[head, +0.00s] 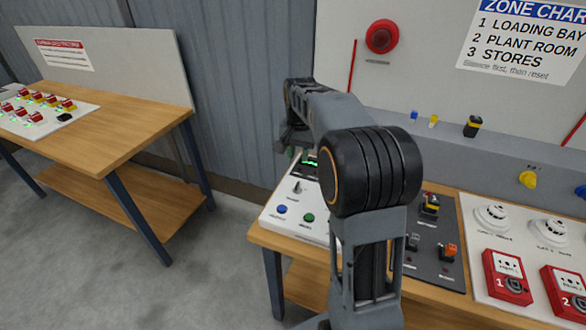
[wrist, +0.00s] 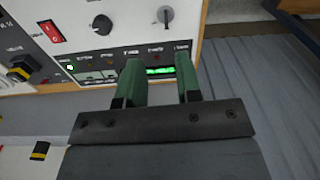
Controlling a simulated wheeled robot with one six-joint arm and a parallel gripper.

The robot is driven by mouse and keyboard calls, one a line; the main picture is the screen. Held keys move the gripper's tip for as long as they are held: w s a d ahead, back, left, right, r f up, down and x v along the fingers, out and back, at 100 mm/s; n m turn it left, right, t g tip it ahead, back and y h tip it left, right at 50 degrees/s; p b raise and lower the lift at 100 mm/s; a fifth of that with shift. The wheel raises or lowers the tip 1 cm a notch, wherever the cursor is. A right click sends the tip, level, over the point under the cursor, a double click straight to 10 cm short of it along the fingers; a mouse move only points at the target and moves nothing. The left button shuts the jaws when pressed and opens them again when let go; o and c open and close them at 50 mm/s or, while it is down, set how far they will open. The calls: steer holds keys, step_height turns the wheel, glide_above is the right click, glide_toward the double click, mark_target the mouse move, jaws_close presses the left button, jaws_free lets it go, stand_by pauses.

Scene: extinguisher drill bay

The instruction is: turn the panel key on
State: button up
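The white control panel (head: 288,222) stands on the bench, partly hidden behind my arm. A grey pointer-type knob (head: 297,187) sits on its upper left part, and I cannot read its label.
A red rocker switch (wrist: 50,31) is beside the knobs. Blue (head: 281,209) and green (head: 309,218) buttons are on the panel front. A dark panel (head: 436,262) with switches and a board with detectors (head: 493,217) and red call points (head: 508,278) are to the right.

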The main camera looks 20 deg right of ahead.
mark_target(297, 187)
steer(key=shift+m, duration=0.5)
steer(key=w+f, duration=0.1)
steer(key=f, duration=0.3)
steer(key=w+d+f, duration=0.1)
steer(key=f, duration=0.4)
steer(key=w+f+p, duration=0.1)
steer(key=f, duration=0.4)
steer(key=shift+d+f, duration=0.15)
steer(key=shift+d, duration=0.1)
steer(key=shift+c, duration=0.2)
jaws_close()
